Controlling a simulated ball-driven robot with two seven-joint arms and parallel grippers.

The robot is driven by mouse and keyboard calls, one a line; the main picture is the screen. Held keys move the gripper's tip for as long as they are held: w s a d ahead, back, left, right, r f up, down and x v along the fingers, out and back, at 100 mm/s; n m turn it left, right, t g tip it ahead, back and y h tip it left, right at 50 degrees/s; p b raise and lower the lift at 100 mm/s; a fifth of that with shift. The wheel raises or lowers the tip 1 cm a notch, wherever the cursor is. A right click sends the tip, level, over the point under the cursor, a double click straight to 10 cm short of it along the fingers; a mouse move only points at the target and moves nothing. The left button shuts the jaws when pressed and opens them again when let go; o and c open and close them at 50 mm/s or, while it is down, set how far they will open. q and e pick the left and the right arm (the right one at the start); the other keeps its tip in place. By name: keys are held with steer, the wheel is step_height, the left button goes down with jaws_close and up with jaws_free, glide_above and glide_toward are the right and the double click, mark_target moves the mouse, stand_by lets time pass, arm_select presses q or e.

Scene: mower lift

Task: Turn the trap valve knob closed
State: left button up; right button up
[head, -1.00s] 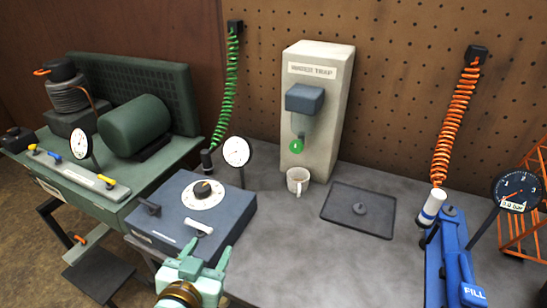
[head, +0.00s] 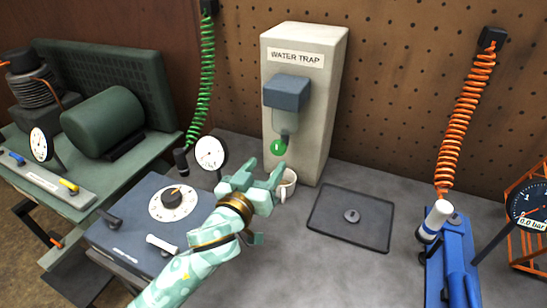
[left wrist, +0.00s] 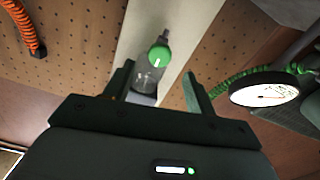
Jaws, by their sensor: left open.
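The trap valve knob is a small round green knob (head: 278,147) with a white mark, at the bottom of the clear bowl under the dark block of the water trap (head: 310,95). In the left wrist view the green knob (left wrist: 159,55) shows ahead, between and beyond the finger tips, with the clear bowl (left wrist: 147,80) beside it. My left gripper (head: 260,172) is open and empty, its fingers pointing at the knob from below and in front, apart from it. My right gripper is not in view.
A white mug (head: 288,184) stands under the trap, partly hidden by my left gripper. A white gauge (head: 210,152) stands close to the left. A dark tray (head: 350,216) lies to the right. A blue filling device (head: 452,255) stands farther right.

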mark_target(277, 150)
arm_select(q)
steer(key=b+x, duration=0.1)
steer(key=x, duration=0.3)
steer(key=shift+w+d+f, duration=0.1)
steer(key=shift+w, duration=0.1)
steer(key=shift+w+d, duration=0.15)
steer(key=shift+w, duration=0.25)
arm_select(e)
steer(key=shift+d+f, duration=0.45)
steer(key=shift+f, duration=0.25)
arm_select(q)
steer(key=shift+c, duration=0.4)
steer(key=c, duration=0.9)
